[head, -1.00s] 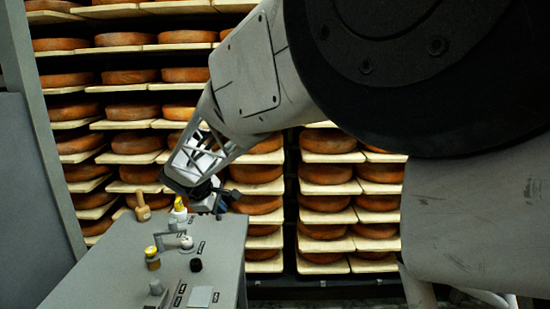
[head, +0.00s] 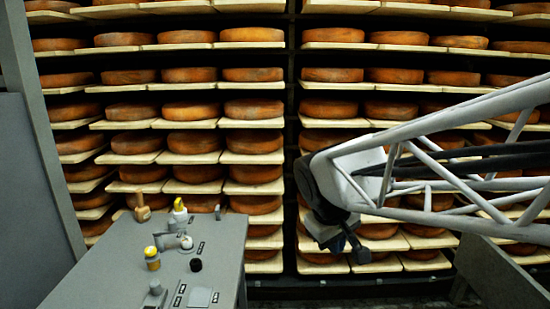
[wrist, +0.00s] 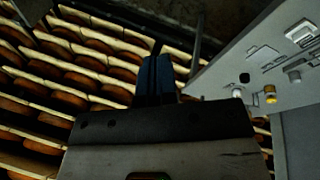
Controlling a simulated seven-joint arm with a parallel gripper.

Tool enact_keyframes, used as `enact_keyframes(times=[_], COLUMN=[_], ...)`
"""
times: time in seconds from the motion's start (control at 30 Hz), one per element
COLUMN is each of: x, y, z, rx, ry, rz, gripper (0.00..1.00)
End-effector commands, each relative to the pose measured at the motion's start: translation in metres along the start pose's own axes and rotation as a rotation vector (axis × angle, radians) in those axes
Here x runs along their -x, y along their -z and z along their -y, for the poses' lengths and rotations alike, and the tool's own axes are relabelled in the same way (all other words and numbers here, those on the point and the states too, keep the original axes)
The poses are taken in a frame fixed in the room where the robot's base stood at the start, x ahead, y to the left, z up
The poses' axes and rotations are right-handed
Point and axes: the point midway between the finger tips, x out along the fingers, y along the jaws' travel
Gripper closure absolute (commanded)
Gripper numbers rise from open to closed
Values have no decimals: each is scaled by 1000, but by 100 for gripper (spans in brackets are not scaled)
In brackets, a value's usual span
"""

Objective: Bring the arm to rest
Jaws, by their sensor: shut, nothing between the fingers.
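My gripper (head: 358,252) hangs at the end of my arm to the right of the grey table, in front of the cheese shelves, well apart from the table. In the wrist view its dark blue fingers (wrist: 156,76) are together and hold nothing. My arm reaches in from the right edge of the head view.
The grey table (head: 110,275) stands at lower left. Shelves of cheese wheels (head: 253,142) fill the back. A grey panel (head: 35,190) is at left.

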Motion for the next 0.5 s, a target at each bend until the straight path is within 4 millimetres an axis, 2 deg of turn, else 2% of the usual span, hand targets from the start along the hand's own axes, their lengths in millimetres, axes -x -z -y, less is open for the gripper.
enact_keyframes(times=[0.03,0.2,0.4,0.5], x=[2,2,-1,-4], y=[-18,-72,-128,-150], z=[-2,-1,9,15], rx=[-45,-191,-358,-425], ry=[13,59,113,135], rz=[-4,-12,-25,-30], gripper=[100,100,100,100])
